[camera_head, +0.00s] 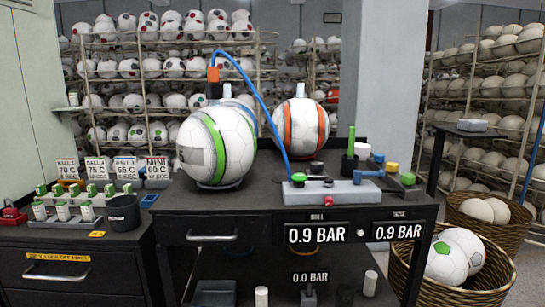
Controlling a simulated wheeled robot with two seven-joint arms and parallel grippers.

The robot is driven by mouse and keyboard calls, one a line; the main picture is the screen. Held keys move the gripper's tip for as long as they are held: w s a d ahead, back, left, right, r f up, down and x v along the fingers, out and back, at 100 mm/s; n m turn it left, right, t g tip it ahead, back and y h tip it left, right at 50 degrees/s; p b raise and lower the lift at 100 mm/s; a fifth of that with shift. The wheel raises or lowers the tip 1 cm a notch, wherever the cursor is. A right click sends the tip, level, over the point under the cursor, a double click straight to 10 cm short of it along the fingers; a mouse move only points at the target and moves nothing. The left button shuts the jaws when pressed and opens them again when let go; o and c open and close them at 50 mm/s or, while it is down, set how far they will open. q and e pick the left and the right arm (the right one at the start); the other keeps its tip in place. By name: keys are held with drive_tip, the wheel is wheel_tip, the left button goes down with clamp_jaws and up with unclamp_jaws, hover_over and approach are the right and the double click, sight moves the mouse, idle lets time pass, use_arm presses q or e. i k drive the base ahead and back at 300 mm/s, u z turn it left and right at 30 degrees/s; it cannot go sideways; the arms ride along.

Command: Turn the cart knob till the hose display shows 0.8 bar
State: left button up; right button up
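The black cart (265,200) stands in the middle with two displays on its front. The left display (317,235), labelled BALL, reads 0.9 BAR. The right display (398,230) also reads 0.9 BAR; its small label is hard to read. A small pale round part (360,232) sits between them; I cannot tell if it is the knob. A grey block on the cart top (330,193) carries a green cap (299,178), a red button (328,201) and a blue handle (369,174). A blue hose (262,105) arches down to this block. Neither gripper is in view.
A green-striped ball (218,145) and an orange-striped ball (302,127) sit on the cart. A lower display (310,277) reads 0.0 BAR. A cabinet with labelled cards (97,168) stands left. A wicker basket with balls (480,288) stands right. Ball racks fill the back.

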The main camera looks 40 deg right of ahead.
sight(315, 166)
drive_tip(key=i, duration=0.55)
drive_tip(key=z, duration=0.95)
